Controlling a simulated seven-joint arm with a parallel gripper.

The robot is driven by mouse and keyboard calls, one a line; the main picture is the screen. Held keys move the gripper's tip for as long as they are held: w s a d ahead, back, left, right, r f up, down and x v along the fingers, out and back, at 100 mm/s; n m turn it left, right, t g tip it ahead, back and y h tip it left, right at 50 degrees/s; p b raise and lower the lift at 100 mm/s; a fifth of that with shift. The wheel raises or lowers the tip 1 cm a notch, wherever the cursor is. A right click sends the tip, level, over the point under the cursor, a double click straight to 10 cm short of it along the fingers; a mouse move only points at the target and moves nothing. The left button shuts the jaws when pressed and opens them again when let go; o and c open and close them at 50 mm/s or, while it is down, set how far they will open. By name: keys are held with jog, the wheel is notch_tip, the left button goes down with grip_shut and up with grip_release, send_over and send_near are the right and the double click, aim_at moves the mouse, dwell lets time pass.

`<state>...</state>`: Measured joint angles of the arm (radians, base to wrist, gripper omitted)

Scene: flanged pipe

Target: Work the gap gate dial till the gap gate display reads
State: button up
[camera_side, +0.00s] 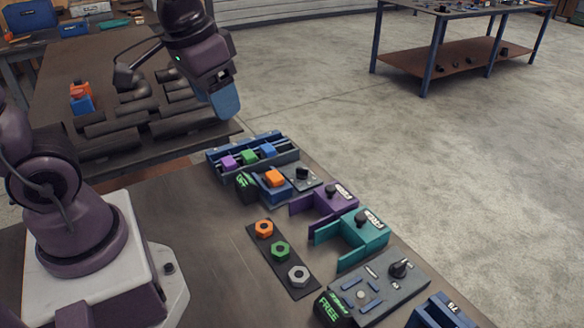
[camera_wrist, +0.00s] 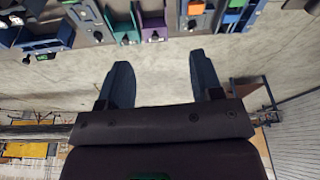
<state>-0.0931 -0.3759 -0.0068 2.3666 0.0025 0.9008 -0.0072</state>
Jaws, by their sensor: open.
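My gripper (camera_side: 225,102) hangs open and empty beyond the far end of the row of fixtures, clear of the bench. Its two blue fingers stand apart in the wrist view (camera_wrist: 160,62). I cannot tell for certain which fixture is the gap gate. A black dial (camera_side: 400,268) sits on a grey panel (camera_side: 413,286) at the front right, beside a dark display (camera_side: 328,309) with green letters that seem to read FREE. Another black dial (camera_side: 302,173) sits by a blue fixture holding an orange block (camera_side: 274,178), with another green-lettered display (camera_side: 245,187), its text too small to read.
A purple bracket (camera_side: 335,197) and a teal bracket (camera_side: 362,232) stand between the two dials. A dark strip holds orange, green and grey nuts (camera_side: 281,251). A blue rack (camera_side: 252,150) with coloured blocks stands at the far end. Dark pipes (camera_side: 165,130) lie on another table.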

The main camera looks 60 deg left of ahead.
jog(key=w+a+f+n+g, duration=0.1)
jog(key=w+a+f, duration=0.15)
jog(key=w, duration=0.25)
jog(key=w+a+f+n+g, duration=0.1)
jog(key=w+a+f+n, duration=0.1)
jog(key=w+f, duration=0.25)
jog(key=n, duration=0.5)
send_near(302, 168)
jog(key=shift+g, duration=0.4)
jog(key=f, duration=0.9)
jog(key=shift+w+f, duration=0.2)
jog(key=shift+w, duration=0.15)
jog(key=c, duration=0.9)
